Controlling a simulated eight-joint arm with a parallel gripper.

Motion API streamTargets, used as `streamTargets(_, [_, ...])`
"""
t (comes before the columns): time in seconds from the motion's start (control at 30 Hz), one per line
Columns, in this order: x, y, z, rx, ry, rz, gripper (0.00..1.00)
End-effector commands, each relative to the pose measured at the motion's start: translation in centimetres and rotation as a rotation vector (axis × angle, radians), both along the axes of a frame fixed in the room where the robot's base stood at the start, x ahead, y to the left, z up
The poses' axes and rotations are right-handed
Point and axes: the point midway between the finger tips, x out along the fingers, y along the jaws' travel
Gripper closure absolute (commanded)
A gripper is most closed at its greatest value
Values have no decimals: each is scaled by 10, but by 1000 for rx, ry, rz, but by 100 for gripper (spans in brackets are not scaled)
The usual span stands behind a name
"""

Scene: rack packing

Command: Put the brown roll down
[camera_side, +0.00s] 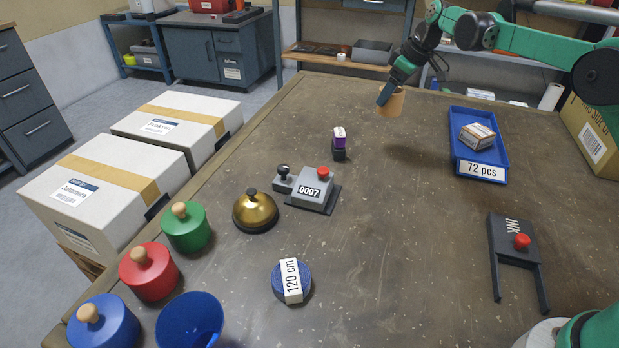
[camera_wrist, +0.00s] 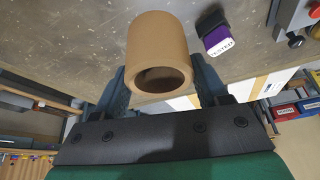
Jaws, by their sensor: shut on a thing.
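The brown roll (camera_side: 392,101) is a short tan cylinder with a hollow core. It is held in the air above the far part of the table (camera_side: 330,235), with a shadow on the table below and to its right. My gripper (camera_side: 384,97) is shut on it. In the wrist view the brown roll (camera_wrist: 158,50) sits between the two fingers of my gripper (camera_wrist: 160,80), its open end facing the camera. The underside of the roll is hidden in the wrist view.
A blue tray (camera_side: 466,165) with a small box stands right of the roll. A purple-and-black stamp (camera_side: 339,142), a counter device (camera_side: 312,190) and a brass bell (camera_side: 255,211) are nearer the camera. An ink pad holder (camera_side: 514,250) lies at right. The table's middle is clear.

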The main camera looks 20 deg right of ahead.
Motion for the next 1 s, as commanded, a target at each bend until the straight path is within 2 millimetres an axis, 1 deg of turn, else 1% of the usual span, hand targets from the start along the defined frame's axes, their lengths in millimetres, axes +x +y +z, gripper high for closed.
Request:
streamTargets(0.03, [1, -9, -5, 0, 0, -15, 94])
streamTargets(0.17, [3, -20, -20, 0, 0, -32, 94])
streamTargets(0.3, [3, -20, -45, 0, 0, -34, 94])
streamTargets(0.47, [2, -20, -63, 1, 0, -33, 94])
streamTargets(0.63, [3, -20, -87, 0, 0, -32, 94])
streamTargets(0.73, [2, -19, -91, 0, 0, -32, 94])
streamTargets(1.0, [2, -19, -92, 0, 0, -32, 94])
